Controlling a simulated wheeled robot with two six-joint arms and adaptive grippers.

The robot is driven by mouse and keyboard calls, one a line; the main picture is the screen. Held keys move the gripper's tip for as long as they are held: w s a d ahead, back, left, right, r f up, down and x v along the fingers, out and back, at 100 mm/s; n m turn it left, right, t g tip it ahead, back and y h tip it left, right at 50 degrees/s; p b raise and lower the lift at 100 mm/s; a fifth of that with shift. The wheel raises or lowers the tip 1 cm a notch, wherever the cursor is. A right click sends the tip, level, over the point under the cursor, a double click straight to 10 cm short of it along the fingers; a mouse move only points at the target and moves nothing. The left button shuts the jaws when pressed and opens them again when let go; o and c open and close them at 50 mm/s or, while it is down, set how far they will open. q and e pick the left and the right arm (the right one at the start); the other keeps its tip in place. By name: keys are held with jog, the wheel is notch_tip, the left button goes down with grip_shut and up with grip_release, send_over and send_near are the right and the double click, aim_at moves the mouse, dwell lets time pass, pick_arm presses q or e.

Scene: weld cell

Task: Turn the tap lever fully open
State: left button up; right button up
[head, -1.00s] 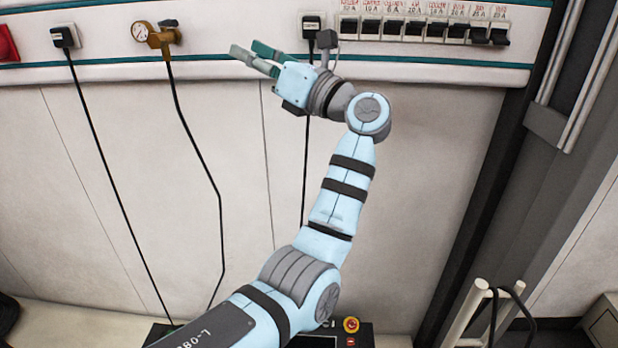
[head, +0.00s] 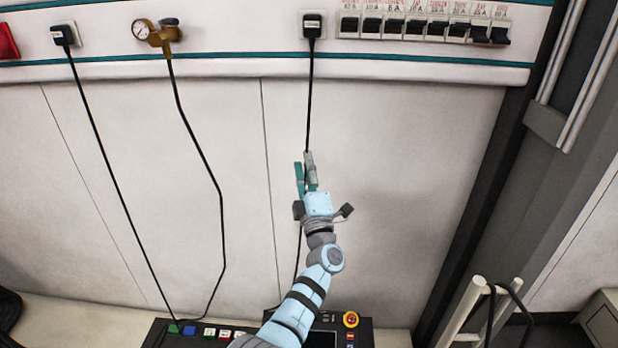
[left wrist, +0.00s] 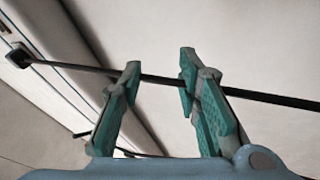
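The brass tap (head: 158,38) with a round white gauge (head: 140,30) is on the wall rail at the upper left in the head view. Its small dark lever (head: 168,22) shows at the top of the brass body; its exact angle is too small to tell. A black hose hangs from the tap. My left gripper (head: 304,160) is well to the right of and below the tap, apart from it, pointing up. In the left wrist view its green-padded fingers (left wrist: 160,70) are apart. A black cable crosses the gap; I cannot tell whether they touch it. My right gripper is out of view.
A plug (head: 312,26) with a hanging cable (head: 309,100) is above my left gripper. Another plug (head: 64,36) is left of the tap. Breaker switches (head: 425,28) line the rail's right. A control box with a red-yellow button (head: 350,319) stands below.

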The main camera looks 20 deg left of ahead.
pick_arm(q)
jog(key=shift+d+f+m+h, duration=0.15)
jog(key=shift+f+m+h, duration=0.3)
jog(key=shift+f, duration=0.35)
jog(key=shift+d+f+m+h, duration=0.15)
jog(key=shift+f+m+h, duration=0.2)
jog(key=shift+f+m, duration=0.35)
jog(key=shift+f, duration=0.15)
